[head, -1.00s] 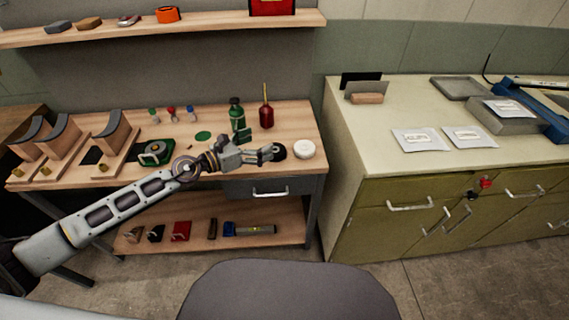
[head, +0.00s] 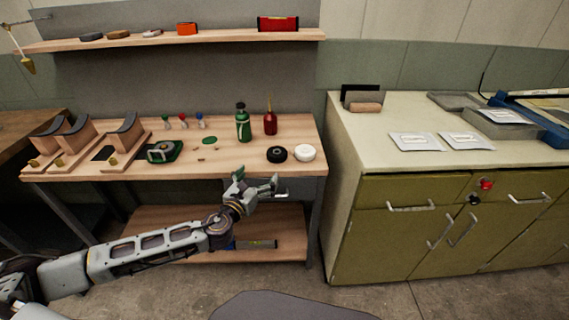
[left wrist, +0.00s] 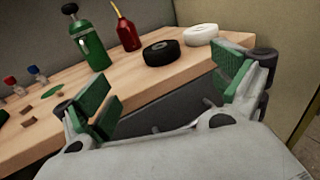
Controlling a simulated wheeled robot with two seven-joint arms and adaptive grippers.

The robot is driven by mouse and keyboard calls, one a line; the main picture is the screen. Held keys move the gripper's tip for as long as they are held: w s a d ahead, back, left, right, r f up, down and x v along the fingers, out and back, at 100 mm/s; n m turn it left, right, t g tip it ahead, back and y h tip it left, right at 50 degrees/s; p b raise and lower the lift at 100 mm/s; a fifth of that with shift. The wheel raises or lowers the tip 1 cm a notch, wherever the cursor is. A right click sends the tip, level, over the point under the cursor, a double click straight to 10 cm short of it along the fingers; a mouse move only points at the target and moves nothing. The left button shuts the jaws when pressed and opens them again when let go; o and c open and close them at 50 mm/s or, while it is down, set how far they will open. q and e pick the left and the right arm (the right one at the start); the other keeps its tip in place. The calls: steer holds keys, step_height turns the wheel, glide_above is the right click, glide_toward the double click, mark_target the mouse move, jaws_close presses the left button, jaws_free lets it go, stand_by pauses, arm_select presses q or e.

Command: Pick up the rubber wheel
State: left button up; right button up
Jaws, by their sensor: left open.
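The rubber wheel (head: 277,154) is a black ring-shaped roll lying flat near the right front of the wooden workbench. It also shows in the left wrist view (left wrist: 161,53), just beyond my fingers. My left gripper (head: 258,186) is open and empty, in front of the bench edge and lower than the wheel, apart from it. Its green finger pads show in the left wrist view (left wrist: 165,88), spread wide with the wheel between them in the picture but farther off. My right gripper is not in view.
A white roll (head: 305,152) lies right beside the wheel. A green bottle (head: 243,125) and a red oil bottle (head: 270,121) stand behind it. The bench front edge and a drawer are close to my left gripper. The pale-topped cabinet (head: 370,130) stands to the right.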

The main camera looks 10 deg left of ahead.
mark_target(272, 158)
arm_select(q)
steer(key=shift+s+a+f, duration=0.1)
steer(key=shift+s+f, duration=0.05)
steer(key=shift+f, duration=0.2)
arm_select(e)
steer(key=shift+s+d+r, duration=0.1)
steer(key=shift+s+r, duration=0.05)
arm_select(q)
steer(key=shift+w, duration=0.2)
steer(key=shift+w+d+f+b, duration=0.1)
steer(key=shift+w+d+b, duration=0.1)
steer(key=shift+w, duration=1.25)
steer(key=shift+w+d+b, duration=0.15)
steer(key=shift+w+b, duration=0.05)
steer(key=shift+w, duration=1.25)
steer(key=shift+w+d, duration=0.15)
steer(key=shift+w, duration=1.05)
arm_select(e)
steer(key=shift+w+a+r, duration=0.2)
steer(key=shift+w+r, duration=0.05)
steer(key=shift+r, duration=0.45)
arm_select(q)
steer(key=shift+w, duration=0.15)
